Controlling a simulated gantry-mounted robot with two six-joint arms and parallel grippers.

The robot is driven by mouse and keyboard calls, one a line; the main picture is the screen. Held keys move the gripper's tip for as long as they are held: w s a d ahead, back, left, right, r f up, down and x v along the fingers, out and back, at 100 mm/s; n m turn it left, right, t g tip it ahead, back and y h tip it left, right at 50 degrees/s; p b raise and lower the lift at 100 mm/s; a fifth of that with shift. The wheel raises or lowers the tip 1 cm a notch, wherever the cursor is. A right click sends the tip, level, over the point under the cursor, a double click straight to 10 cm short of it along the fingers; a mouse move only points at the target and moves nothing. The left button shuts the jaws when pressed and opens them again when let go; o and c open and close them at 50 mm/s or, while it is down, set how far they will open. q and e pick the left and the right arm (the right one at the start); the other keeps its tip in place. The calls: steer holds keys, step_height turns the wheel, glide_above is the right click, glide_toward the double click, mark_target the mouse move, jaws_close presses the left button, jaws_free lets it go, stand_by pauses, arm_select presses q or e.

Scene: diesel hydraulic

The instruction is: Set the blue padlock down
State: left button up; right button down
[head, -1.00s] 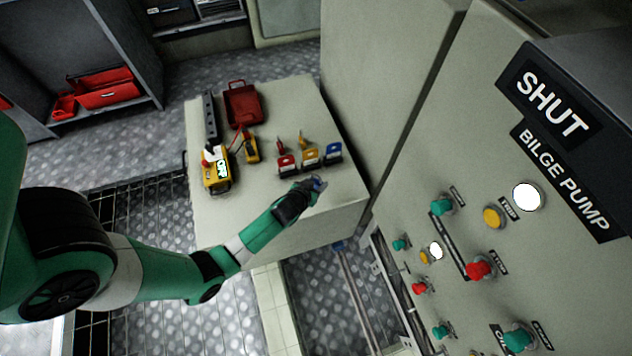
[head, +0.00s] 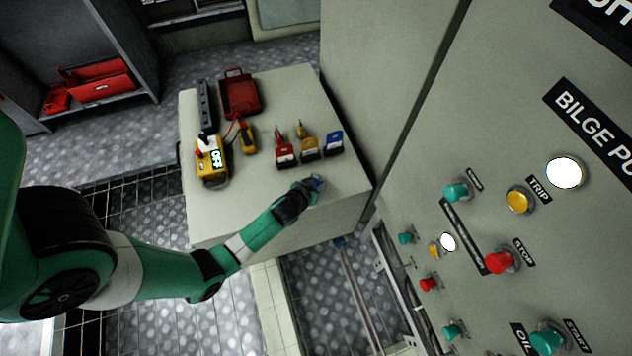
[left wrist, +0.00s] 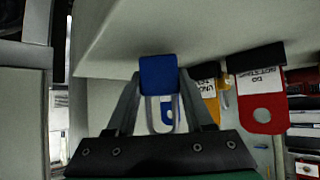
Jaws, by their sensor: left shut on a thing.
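My left gripper (head: 313,186) is at the front right part of the pale cabinet top (head: 215,215). It is shut on a small blue padlock (head: 318,182). In the left wrist view the blue padlock (left wrist: 158,74) sits between the two fingertips, with its pale shackle pointing back toward the gripper. I cannot tell whether the padlock touches the cabinet top or is just above it. My right gripper is not in view.
Behind the gripper stand red (head: 285,153), yellow (head: 308,148) and blue (head: 333,143) tagged items. A yellow meter (head: 211,162), a yellow tool (head: 245,135) and a red case (head: 240,93) lie farther left. A control panel (head: 480,130) with buttons rises at right.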

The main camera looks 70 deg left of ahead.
arm_select(q)
steer(key=shift+f+b, duration=0.55)
steer(key=shift+f, duration=0.1)
steer(key=o, duration=1.3)
steer(key=shift+r, duration=0.1)
steer(key=shift+s+d+r+p, duration=0.2)
steer(key=shift+r+p, duration=0.05)
steer(key=shift+p, duration=0.05)
steer(key=p+v, duration=0.3)
steer(key=v, duration=0.7)
steer(key=shift+s+d+r, duration=0.15)
steer(key=shift+s+d, duration=0.15)
